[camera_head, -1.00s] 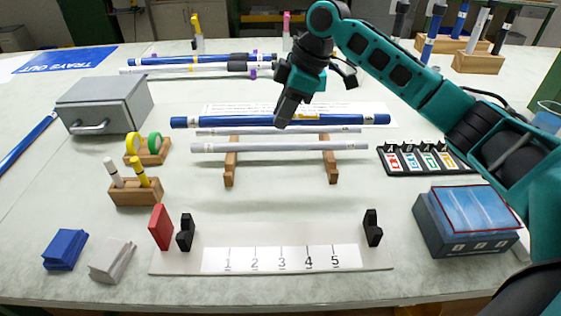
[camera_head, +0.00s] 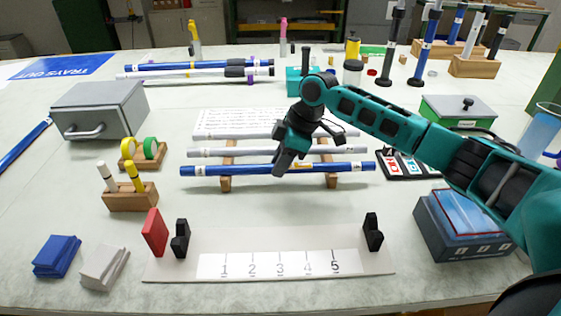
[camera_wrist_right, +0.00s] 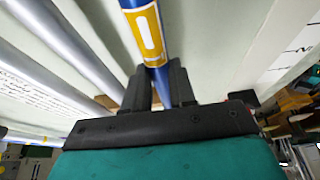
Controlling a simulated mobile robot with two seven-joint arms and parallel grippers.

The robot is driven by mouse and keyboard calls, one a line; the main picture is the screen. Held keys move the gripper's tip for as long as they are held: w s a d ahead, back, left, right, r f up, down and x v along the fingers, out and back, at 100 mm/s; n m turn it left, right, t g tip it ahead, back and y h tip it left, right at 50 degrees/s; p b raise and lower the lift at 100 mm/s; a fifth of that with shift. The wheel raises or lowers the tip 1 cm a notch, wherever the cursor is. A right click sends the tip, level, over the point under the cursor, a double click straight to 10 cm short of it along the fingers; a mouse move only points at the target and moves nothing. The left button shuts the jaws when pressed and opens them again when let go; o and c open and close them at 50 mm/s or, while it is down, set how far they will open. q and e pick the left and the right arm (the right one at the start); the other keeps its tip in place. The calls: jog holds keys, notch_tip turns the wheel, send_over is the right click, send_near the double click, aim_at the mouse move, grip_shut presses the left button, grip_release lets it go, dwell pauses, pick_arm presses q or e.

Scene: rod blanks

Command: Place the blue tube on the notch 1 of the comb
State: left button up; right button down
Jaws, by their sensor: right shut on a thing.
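The blue tube (camera_head: 225,170) has white bands and a yellow label, which shows large in the right wrist view (camera_wrist_right: 148,32). My right gripper (camera_head: 283,166) is shut on it near its middle. The tube is level and runs left to right across the front of the wooden rack; I cannot tell its height. A pale board (camera_head: 180,268) lies nearer to me, with a strip numbered 1 to 5 (camera_head: 280,263). Black uprights stand at its left end (camera_head: 180,238) and right end (camera_head: 372,232); no notches are clear in them. My left gripper is not in view.
A grey tube (camera_head: 215,152) lies on the wooden rack (camera_head: 225,183). A red block (camera_head: 154,233) stands by the left upright. A blue-grey box (camera_head: 462,225) is right of the board. Blue (camera_head: 56,256) and grey (camera_head: 104,267) blocks lie to its left. The table between rack and board is clear.

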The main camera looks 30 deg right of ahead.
jog(key=shift+f, duration=0.1)
jog(key=c, duration=0.9)
grip_release()
jog(key=p+v, duration=0.1)
jog(key=v, duration=1.1)
jog(key=shift+p, duration=0.3)
